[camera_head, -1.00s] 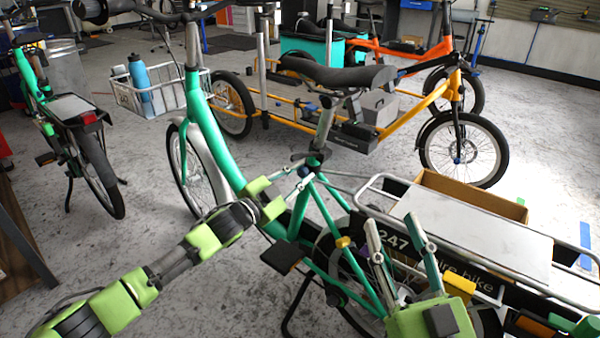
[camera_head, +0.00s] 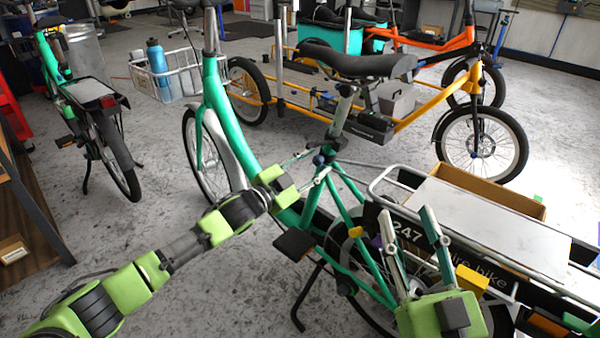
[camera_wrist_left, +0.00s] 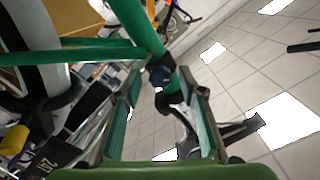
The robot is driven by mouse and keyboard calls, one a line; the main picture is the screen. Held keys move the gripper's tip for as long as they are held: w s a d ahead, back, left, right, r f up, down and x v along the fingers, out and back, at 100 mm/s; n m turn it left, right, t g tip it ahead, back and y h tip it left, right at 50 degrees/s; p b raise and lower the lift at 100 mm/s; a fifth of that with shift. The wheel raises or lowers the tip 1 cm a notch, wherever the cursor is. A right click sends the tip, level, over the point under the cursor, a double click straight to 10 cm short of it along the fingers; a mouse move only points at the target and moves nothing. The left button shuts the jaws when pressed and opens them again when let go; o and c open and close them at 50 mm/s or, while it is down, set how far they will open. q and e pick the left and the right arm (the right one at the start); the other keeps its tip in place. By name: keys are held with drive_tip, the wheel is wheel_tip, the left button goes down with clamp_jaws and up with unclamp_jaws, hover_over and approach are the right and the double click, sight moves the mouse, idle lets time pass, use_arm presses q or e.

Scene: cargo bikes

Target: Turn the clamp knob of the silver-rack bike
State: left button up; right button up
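The silver-rack bike is the green bike (camera_head: 219,103) in front, with a black saddle and a silver tube rack (camera_head: 384,178). Its clamp knob (camera_head: 319,160) is small and dark blue, on the seat-post clamp below the saddle. In the left wrist view the knob (camera_wrist_left: 159,76) lies ahead, between the two finger lines. My left gripper (camera_head: 320,160) is open, its fingers apart on either side of the knob; I cannot tell whether they touch it. My right gripper (camera_head: 405,212) is open and empty, fingers up, in front of the rack side.
A yellow cargo bike (camera_head: 413,113) stands behind, another green bike (camera_head: 97,125) at left. A wooden table edge (camera_head: 35,205) is at far left. Floor between is clear.

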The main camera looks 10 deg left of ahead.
use_arm(q)
drive_tip(key=v, duration=1.1)
drive_tip(key=shift+s, duration=0.2)
drive_tip(key=shift+a, duration=0.1)
